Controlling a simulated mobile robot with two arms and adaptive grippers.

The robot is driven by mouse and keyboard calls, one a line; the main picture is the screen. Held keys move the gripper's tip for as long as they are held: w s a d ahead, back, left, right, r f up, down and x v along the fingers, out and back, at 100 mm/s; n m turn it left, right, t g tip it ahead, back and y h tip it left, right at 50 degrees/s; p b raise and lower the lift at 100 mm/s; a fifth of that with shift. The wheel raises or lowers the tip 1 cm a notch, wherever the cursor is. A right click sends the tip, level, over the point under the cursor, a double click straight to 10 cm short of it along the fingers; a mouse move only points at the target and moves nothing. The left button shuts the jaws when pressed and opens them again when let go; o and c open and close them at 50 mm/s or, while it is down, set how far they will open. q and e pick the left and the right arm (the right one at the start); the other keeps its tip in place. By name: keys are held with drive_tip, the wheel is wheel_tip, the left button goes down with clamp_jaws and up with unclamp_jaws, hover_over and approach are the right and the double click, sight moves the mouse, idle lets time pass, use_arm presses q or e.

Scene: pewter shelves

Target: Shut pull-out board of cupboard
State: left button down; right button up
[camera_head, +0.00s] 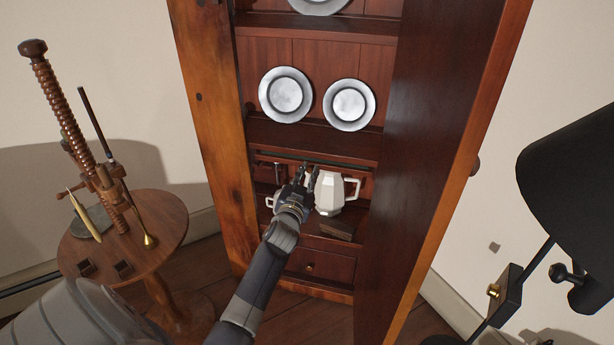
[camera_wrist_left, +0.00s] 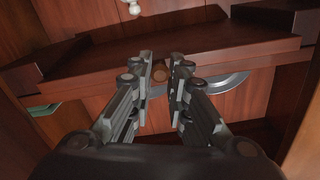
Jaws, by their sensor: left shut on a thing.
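The tall red-brown wooden cupboard (camera_head: 435,130) stands in the middle of the head view. My left gripper (camera_head: 307,172) reaches into it, just below the shelf with the plates. In the left wrist view the fingers of my left gripper (camera_wrist_left: 168,80) are closed around a small round wooden knob (camera_wrist_left: 158,75). Behind the knob is a dark red wooden board (camera_wrist_left: 215,42), which looks like the pull-out board. In the head view the gripper hides the knob, and I cannot tell how far the board stands out. My right gripper is not in view.
Pewter plates (camera_head: 286,95) lean on the shelf above. A white faceted pitcher (camera_head: 331,192) stands close beside the gripper, near a brown box (camera_head: 338,230). A drawer (camera_head: 325,265) is below. A round table (camera_head: 150,225) stands left, a black lamp-like shade (camera_head: 575,185) right.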

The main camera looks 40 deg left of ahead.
use_arm(q)
drive_tip(key=shift+w+a, duration=0.2)
drive_tip(key=shift+w, duration=0.25)
drive_tip(key=shift+w+a, duration=0.25)
drive_tip(key=shift+w, duration=0.3)
drive_tip(key=shift+r, duration=0.15)
drive_tip(key=c, duration=1.9)
unclamp_jaws()
drive_tip(key=o, duration=0.4)
drive_tip(key=shift+w, duration=0.1)
drive_tip(key=shift+f, duration=0.2)
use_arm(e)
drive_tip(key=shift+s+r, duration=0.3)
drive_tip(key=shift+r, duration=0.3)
